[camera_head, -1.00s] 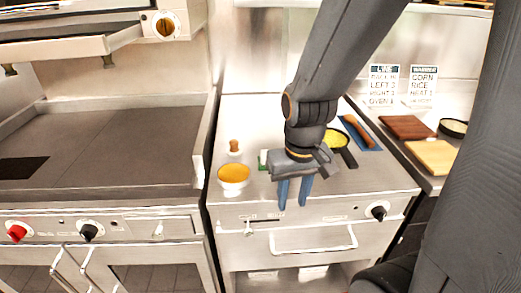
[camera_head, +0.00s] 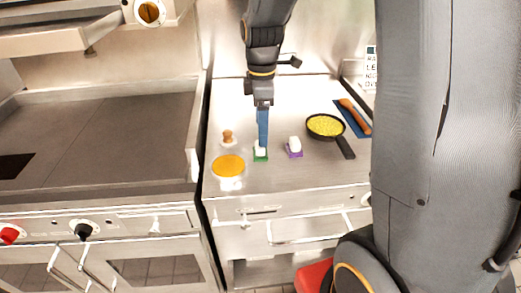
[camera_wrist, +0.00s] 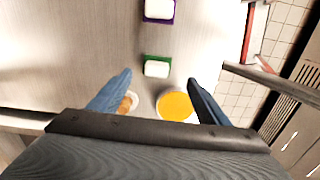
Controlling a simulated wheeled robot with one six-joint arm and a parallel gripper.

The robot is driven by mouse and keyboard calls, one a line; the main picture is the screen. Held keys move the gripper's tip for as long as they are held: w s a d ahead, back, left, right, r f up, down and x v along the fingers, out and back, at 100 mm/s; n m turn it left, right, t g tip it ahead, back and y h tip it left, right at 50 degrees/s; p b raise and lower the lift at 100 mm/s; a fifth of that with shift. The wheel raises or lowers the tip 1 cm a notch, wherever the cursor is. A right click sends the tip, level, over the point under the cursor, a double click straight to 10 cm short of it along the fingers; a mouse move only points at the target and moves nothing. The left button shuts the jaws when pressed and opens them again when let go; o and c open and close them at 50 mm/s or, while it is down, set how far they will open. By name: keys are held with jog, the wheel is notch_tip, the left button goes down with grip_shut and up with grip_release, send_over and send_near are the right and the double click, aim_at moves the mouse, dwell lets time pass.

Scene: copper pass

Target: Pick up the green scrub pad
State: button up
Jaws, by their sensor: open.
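The green scrub pad (camera_head: 261,156) lies on the steel counter with a white block on top of it. It also shows in the wrist view (camera_wrist: 157,58), with the white top facing up and a green rim around it. My gripper (camera_head: 263,146) is open above the counter, its blue fingers in line with the pad in the head view and partly covering it. In the wrist view my gripper (camera_wrist: 160,80) has its two fingers wide apart, with the pad beyond the fingertips and between their lines. I cannot tell the exact height above the pad.
A similar purple pad (camera_head: 294,147) with a white top lies right of it. A bowl of orange contents (camera_head: 228,167) and a small brown-topped item (camera_head: 228,137) stand left. A pan of yellow food (camera_head: 325,127) and a blue mat (camera_head: 352,118) lie further right.

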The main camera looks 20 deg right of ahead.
aim_at(260, 150)
jog(key=shift+w+a+f+p, duration=0.15)
jog(key=shift+f+p, duration=0.5)
jog(key=shift+f, duration=1.25)
jog(key=shift+w+d+f+p, duration=0.15)
jog(key=shift+f+p, duration=0.5)
jog(key=shift+f, duration=1.25)
jog(key=shift+a, duration=0.1)
jog(key=c, duration=1.1)
